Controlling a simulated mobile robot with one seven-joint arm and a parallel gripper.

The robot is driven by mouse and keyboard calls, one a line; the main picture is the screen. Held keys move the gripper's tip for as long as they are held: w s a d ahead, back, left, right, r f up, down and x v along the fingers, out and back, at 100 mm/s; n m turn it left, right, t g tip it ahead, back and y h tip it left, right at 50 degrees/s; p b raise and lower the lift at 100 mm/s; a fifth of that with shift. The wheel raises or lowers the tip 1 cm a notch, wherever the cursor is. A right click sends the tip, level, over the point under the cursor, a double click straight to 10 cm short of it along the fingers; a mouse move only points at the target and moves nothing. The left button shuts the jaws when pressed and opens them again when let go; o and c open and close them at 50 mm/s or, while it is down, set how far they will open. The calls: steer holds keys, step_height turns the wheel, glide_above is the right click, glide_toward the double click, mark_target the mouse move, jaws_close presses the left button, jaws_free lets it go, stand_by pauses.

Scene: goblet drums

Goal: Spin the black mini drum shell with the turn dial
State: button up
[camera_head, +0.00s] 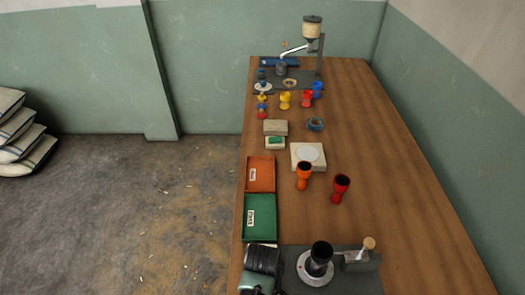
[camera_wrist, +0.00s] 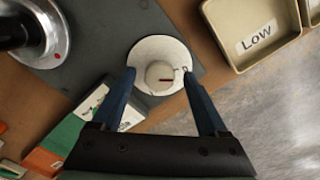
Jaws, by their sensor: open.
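The black mini drum shell (camera_head: 320,252) stands upright on a round metal turntable (camera_head: 316,279) at the near end of the bench. In the wrist view the shell (camera_wrist: 14,28) is only partly shown, and the turntable (camera_wrist: 54,42) has a red dot. The turn dial is a pale knob (camera_wrist: 158,80) with a dark red pointer line on a white round face (camera_wrist: 152,48). My gripper (camera_wrist: 158,75) is open, with one blue finger on each side of the knob; contact cannot be told. In the head view my gripper's dark body (camera_head: 262,260) covers the dial area.
A wooden knob on a post (camera_head: 369,243) stands right of the shell. A beige tray marked LOW (camera_wrist: 255,35) and a green and orange carton (camera_wrist: 75,135) lie near the dial. Green (camera_head: 247,219) and orange trays (camera_head: 249,173) and red (camera_head: 341,187) and orange goblets (camera_head: 304,172) stand beyond.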

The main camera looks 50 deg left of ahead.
jaws_close()
steer(key=shift+r+m, duration=0.1)
steer(key=shift+m, duration=0.2)
steer(key=m+p, duration=0.2)
steer(key=m, duration=0.1)
steer(key=shift+m, duration=0.3)
steer(key=m+p, duration=0.2)
steer(key=m, duration=0.3)
steer(key=m+p, duration=0.1)
steer(key=m, duration=0.4)
steer(key=shift+m, duration=0.4)
steer(key=shift+m+p, duration=0.5)
steer(key=shift+m, duration=1.8)
